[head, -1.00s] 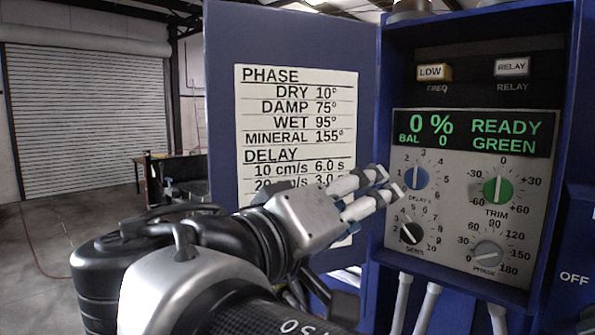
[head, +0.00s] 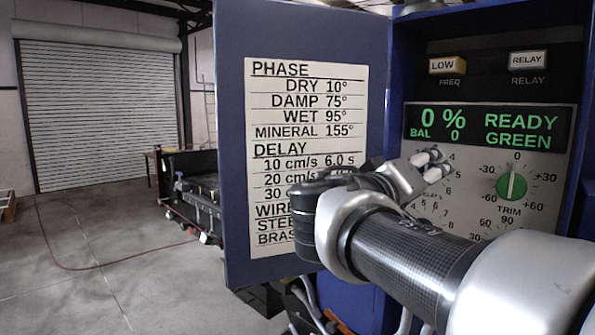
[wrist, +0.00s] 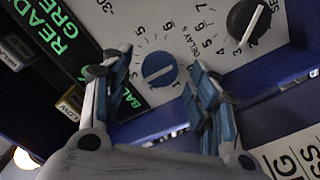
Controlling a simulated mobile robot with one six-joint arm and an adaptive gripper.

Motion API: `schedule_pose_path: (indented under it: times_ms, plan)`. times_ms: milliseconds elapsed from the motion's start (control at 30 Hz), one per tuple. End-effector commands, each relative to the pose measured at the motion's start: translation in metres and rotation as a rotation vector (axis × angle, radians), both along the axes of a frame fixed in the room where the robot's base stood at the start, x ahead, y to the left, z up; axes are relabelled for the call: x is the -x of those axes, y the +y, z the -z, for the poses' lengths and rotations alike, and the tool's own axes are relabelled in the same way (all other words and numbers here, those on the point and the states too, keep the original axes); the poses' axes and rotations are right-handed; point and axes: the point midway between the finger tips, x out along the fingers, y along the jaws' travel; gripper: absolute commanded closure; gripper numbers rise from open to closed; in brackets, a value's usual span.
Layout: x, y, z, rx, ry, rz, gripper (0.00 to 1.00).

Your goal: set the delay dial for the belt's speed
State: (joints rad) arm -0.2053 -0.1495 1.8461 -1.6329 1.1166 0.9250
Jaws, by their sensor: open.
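The delay dial (wrist: 160,70) is a blue knob with a white pointer line on the grey control panel (wrist: 215,20). In the wrist view it lies between the two spread fingers of my gripper (wrist: 163,66), with no contact that I can make out. I cannot tell which number its pointer marks. In the head view my gripper (head: 432,163) and arm hide the dial. The card (head: 305,110) on the open door lists DELAY 10 cm/s 6.0 s; the values for 20 and 30 cm/s are covered by my arm. The belt's speed does not show.
The green trim knob (head: 512,187) is right of my gripper. The black sens knob (wrist: 248,20) is near the delay dial. The display (head: 488,128) reads 0 %, BAL 0, READY GREEN. The blue door (head: 232,150) stands open at the left.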

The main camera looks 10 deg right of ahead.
Motion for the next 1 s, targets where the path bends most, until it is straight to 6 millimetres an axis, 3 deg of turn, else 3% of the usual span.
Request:
schedule_pose_path:
  times_ms: [400,1000]
  plan:
    - [-0.0045,-0.0061,-0.0001,-0.001,-0.001,0.0,0.47]
    - [-0.0042,-0.006,-0.0001,-0.001,-0.001,0.0,0.87]
